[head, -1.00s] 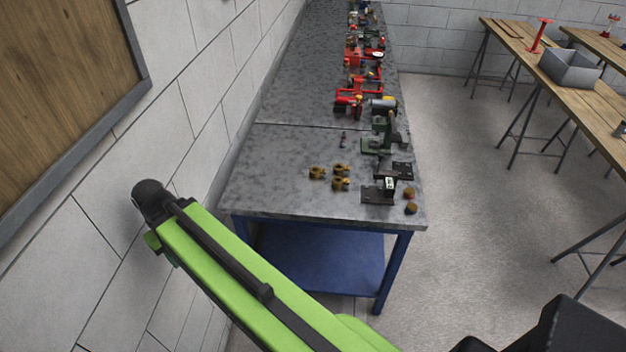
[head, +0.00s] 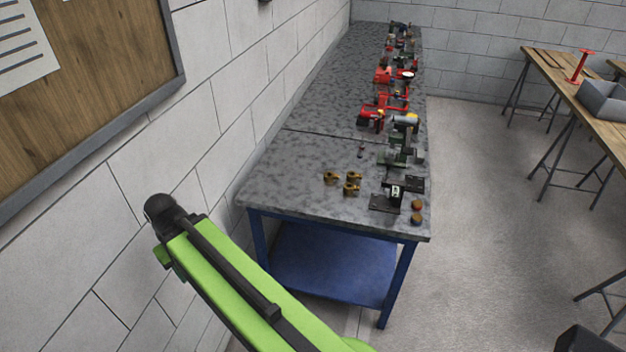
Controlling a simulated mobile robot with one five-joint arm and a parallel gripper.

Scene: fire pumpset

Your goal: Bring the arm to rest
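My green arm reaches up from the bottom of the head view towards the wall at the left. Its far end is a dark rounded joint, in front of the white block wall. My gripper's fingers are not visible in this view. The arm is apart from the workbench (head: 300,194), which stands to its right and farther back.
On the bench are several brass fittings (head: 352,188), a black plate part (head: 386,203), a green device (head: 392,155) and red pump parts (head: 375,117). A noticeboard (head: 95,85) hangs on the left wall. A wooden table (head: 568,82) bears a grey bin (head: 604,101). The floor between is clear.

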